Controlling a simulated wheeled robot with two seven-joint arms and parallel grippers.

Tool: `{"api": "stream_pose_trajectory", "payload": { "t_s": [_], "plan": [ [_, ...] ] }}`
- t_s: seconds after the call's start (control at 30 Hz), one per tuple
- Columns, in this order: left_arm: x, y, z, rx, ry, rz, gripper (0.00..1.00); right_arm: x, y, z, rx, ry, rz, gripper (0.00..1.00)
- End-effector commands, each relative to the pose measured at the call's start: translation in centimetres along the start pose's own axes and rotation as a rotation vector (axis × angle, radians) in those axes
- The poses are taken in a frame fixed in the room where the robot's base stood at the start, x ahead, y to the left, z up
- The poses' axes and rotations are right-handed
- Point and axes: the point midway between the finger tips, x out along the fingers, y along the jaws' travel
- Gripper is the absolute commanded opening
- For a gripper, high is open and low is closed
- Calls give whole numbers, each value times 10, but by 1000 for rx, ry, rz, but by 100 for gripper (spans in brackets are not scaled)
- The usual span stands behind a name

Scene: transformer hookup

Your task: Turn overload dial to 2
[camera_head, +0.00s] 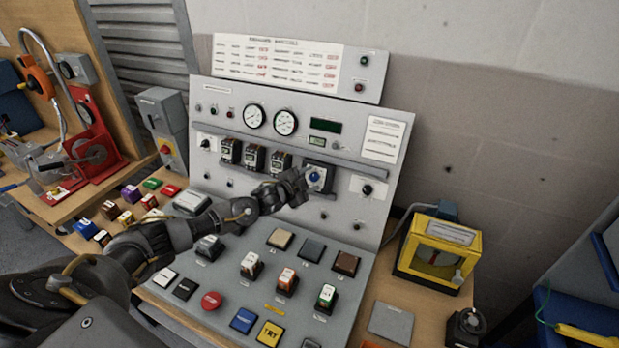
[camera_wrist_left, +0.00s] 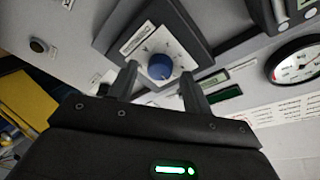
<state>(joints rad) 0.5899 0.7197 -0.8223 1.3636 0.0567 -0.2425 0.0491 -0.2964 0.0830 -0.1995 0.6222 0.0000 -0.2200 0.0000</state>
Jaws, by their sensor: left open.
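The overload dial is a blue round knob (camera_head: 314,176) on a white scale plate in a dark square housing, on the upright face of the grey console. In the left wrist view the blue knob (camera_wrist_left: 159,66) sits between and just beyond my two fingertips. My left gripper (camera_head: 304,182) is in front of the dial, its arm reaching across the console. In the left wrist view its fingers (camera_wrist_left: 160,80) are apart, one on either side of the knob. I cannot tell whether they touch it. The scale marks are too small to read. My right gripper is not in view.
Black breaker modules (camera_head: 254,157) stand left of the dial, and a black rotary knob (camera_head: 367,189) sits to its right. Two gauges (camera_head: 270,120) are above. Several buttons and switches cover the sloping desk below. A yellow-framed box (camera_head: 437,250) stands at the right.

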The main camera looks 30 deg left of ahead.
Motion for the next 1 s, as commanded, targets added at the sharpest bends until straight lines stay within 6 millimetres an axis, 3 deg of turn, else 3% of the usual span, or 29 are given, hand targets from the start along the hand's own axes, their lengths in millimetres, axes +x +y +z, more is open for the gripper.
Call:
{"api": "stream_pose_trajectory", "payload": {
  "t_s": [0.33,0.7,1.0],
  "plan": [
    [4,1,-1,0,1,1,50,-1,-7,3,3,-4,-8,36],
    [4,1,0,0,0,1,5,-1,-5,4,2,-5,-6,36],
    [4,2,1,-49,2,-10,5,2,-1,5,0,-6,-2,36]
  ]
}}
